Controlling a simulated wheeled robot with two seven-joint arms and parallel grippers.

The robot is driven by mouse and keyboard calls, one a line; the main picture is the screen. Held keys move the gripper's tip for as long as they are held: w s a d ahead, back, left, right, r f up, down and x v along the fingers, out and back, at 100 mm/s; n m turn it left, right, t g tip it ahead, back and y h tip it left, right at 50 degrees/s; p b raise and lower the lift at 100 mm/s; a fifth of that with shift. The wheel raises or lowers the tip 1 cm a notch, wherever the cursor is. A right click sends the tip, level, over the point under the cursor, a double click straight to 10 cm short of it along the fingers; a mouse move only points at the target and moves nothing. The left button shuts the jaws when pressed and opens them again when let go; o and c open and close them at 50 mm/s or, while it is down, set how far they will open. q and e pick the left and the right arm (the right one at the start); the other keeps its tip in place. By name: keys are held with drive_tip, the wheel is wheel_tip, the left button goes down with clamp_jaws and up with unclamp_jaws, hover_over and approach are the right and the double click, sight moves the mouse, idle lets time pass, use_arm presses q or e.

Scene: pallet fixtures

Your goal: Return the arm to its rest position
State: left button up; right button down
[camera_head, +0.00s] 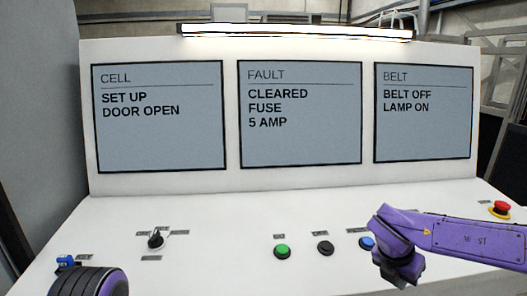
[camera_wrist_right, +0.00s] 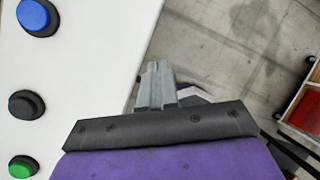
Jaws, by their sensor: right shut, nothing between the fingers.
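My right arm (camera_head: 470,240) is purple and comes in from the right of the head view, above the white console desk. It bends down at a purple wrist (camera_head: 393,235) in front of the desk's lower edge. In the wrist view my right gripper (camera_wrist_right: 157,72) shows as grey fingers closed together, with nothing between them. It points past the console's edge, over the grey floor, apart from the buttons. A dark ridged piece of my left arm (camera_head: 90,282) shows at the bottom left; its gripper is out of view.
The console has a green button (camera_head: 282,251), a black button (camera_head: 325,248), a blue button (camera_head: 367,243) beside my right wrist, a black selector knob (camera_head: 155,240) and a red stop button (camera_head: 501,209). Screens read "SET UP DOOR OPEN" (camera_head: 158,115), "CLEARED FUSE 5 AMP" (camera_head: 300,115), "BELT OFF LAMP ON" (camera_head: 422,115).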

drive_tip(key=s+f+n+t+h, duration=0.15)
drive_tip(key=s+f+n, duration=0.35)
drive_tip(key=f+n, duration=0.7)
drive_tip(key=s+f+n+t+h, duration=0.1)
drive_tip(key=s+f+n+t, duration=0.1)
drive_tip(key=s+f+n, duration=0.7)
drive_tip(key=s+f+n+g+y+b, duration=0.1)
drive_tip(key=s+f+n+y, duration=0.1)
drive_tip(key=s+f+n, duration=0.55)
drive_tip(key=s+f+n+g+y, duration=0.15)
drive_tip(key=s+f+n, duration=0.25)
drive_tip(key=s+n, duration=0.65)
use_arm(q)
wheel_tip(320, 180, down, 12)
drive_tip(key=b, duration=1.1)
drive_tip(key=shift+s+f, duration=0.15)
drive_tip(key=shift+s, duration=0.05)
use_arm(e)
wheel_tip(320, 180, down, 11)
drive_tip(key=w+a, duration=0.1)
drive_tip(key=w, duration=0.1)
drive_tip(key=shift+w+f+n, duration=0.2)
drive_tip(key=shift+n, duration=0.1)
